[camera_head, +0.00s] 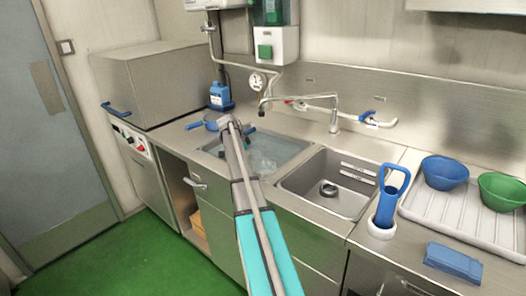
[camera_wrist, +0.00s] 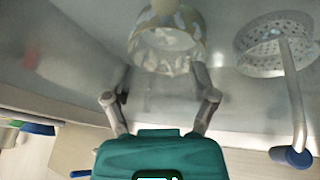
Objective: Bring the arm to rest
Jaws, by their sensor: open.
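My gripper (camera_wrist: 159,76) is open in the wrist view, with its two fingers apart and nothing between the tips. Beyond the tips, a pale round vessel with a mottled wall (camera_wrist: 165,48) lies in or over a grey, watery-looking area. In the head view my arm reaches from the bottom edge up to the left sink basin (camera_head: 285,152), which holds water. The arm's far end hides part of that basin, and the fingers cannot be made out there.
A perforated strainer (camera_wrist: 262,42) with a blue-ended handle is at right in the wrist view.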

